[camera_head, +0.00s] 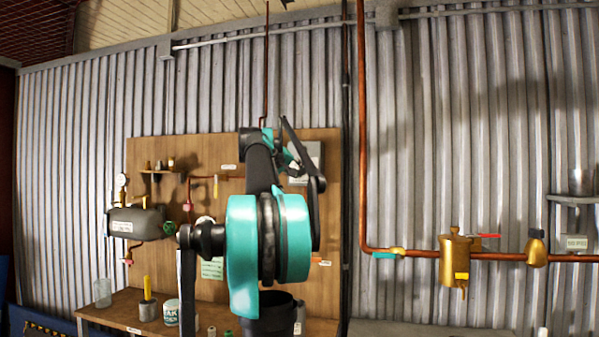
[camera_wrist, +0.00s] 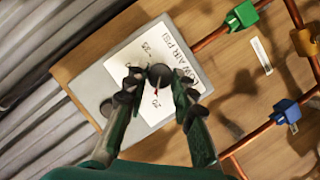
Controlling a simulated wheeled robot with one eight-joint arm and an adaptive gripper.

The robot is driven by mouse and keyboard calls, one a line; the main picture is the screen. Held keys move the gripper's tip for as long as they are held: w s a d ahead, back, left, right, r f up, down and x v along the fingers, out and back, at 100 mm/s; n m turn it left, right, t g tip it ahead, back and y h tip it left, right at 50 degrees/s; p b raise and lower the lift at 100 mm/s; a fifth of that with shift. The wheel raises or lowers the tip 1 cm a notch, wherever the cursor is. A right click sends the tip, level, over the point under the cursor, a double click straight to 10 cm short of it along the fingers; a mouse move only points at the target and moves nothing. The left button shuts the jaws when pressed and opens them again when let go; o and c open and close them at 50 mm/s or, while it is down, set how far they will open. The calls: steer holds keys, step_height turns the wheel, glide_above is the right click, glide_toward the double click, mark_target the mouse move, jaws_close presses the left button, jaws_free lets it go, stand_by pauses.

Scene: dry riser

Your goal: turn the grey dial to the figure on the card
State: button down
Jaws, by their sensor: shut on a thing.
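The grey dial (camera_wrist: 160,74) stands on a white face plate (camera_wrist: 150,48) of a grey box (camera_wrist: 95,75) in the wrist view. A small red mark shows just below the dial. The plate has lettering that includes "AIR PSI" and small figures, seen at a slant and hard to read. My gripper (camera_wrist: 157,84) has one dark fingertip on each side of the dial and is shut on it. In the head view the grey box (camera_head: 312,154) is partly behind my arm. A pale green card (camera_head: 212,268) hangs on the board there, its writing too small to read.
Copper pipes with a green valve (camera_wrist: 242,16) and a blue valve (camera_wrist: 286,111) run beside the box. A grey tank (camera_head: 135,222) is on the left of the wooden board (camera_head: 150,270). The bench (camera_head: 125,310) below holds several cups. A brass fitting (camera_head: 455,258) is at right.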

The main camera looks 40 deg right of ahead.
steer(key=shift+n, duration=0.4)
steer(key=c, duration=1.3)
jaws_free()
steer(key=shift+o, duration=0.2)
steer(key=v, duration=1.2)
steer(key=shift+f, duration=0.2)
steer(key=shift+w+a, duration=0.1)
